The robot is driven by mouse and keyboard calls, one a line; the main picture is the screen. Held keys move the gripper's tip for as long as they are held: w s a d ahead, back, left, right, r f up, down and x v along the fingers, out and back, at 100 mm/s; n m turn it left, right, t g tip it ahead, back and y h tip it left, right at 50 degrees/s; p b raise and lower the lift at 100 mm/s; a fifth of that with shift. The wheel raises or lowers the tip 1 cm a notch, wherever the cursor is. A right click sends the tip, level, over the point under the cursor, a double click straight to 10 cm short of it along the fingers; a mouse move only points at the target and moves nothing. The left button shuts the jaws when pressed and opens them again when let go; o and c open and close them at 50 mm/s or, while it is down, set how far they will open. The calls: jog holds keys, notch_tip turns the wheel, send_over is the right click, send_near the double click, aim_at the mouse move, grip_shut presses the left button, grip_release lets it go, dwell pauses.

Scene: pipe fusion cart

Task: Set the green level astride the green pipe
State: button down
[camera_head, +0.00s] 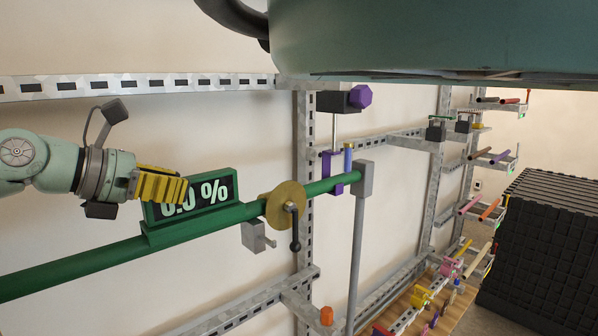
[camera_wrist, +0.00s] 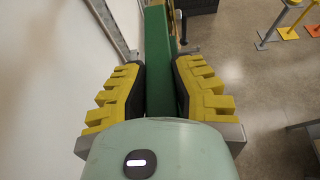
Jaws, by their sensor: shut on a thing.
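The green level (camera_head: 205,218) has a dark display reading "0.0 %". It appears to sit on the green pipe (camera_head: 75,266), its base along the pipe's top; whether it truly straddles the pipe cannot be told. My gripper (camera_head: 165,186) is at the upper left end of the level, its yellow fingers covering part of the display. In the wrist view, my gripper (camera_wrist: 160,85) has its two yellow fingers on either side of the green level (camera_wrist: 158,60), shut on it. The underside of the level is hidden.
A brass disc (camera_head: 278,206) with a black-handled lever is on the pipe right of the level. A purple bracket (camera_head: 332,172) and a grey post (camera_head: 357,240) stand at the pipe's right end. Slotted metal rails (camera_head: 140,84) run behind. Black crates (camera_head: 540,240) stand at right.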

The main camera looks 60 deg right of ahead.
dwell(0.4)
jog(key=c, duration=0.9)
grip_release()
jog(key=shift+o, duration=0.2)
jog(key=v, duration=1.2)
